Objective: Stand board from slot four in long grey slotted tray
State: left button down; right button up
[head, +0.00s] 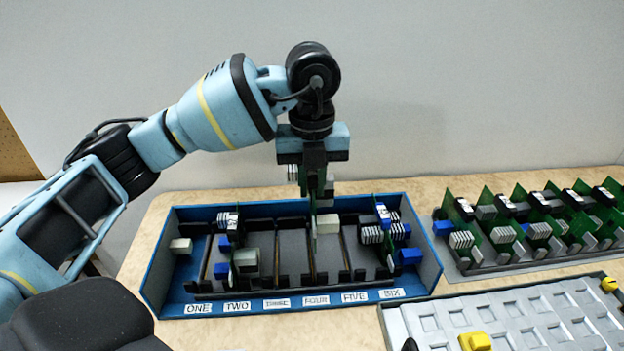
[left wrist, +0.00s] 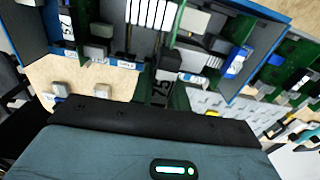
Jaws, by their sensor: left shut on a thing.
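My left gripper (head: 315,176) points down over the blue box (head: 432,268) and is shut on a green board (head: 314,222). The board hangs upright, its lower part in front of the box's inside, in line with the FOUR label (head: 316,300). I cannot tell whether its lower edge is clear of the slot. In the left wrist view, the held board (left wrist: 172,98) shows with a dark block marked 75. The long grey slotted tray (head: 478,271) lies at the right, with several green boards standing in it. My right gripper is not in view.
Other boards stand in the blue box near TWO (head: 232,255) and towards SIX (head: 385,225). A light grey tray with square pockets (head: 450,318) lies at the front right, holding yellow parts (head: 474,341). A wall rises behind the table.

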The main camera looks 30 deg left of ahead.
pick_arm(q)
jog(key=shift+f+b, duration=1.85)
jog(key=shift+f, duration=3.25)
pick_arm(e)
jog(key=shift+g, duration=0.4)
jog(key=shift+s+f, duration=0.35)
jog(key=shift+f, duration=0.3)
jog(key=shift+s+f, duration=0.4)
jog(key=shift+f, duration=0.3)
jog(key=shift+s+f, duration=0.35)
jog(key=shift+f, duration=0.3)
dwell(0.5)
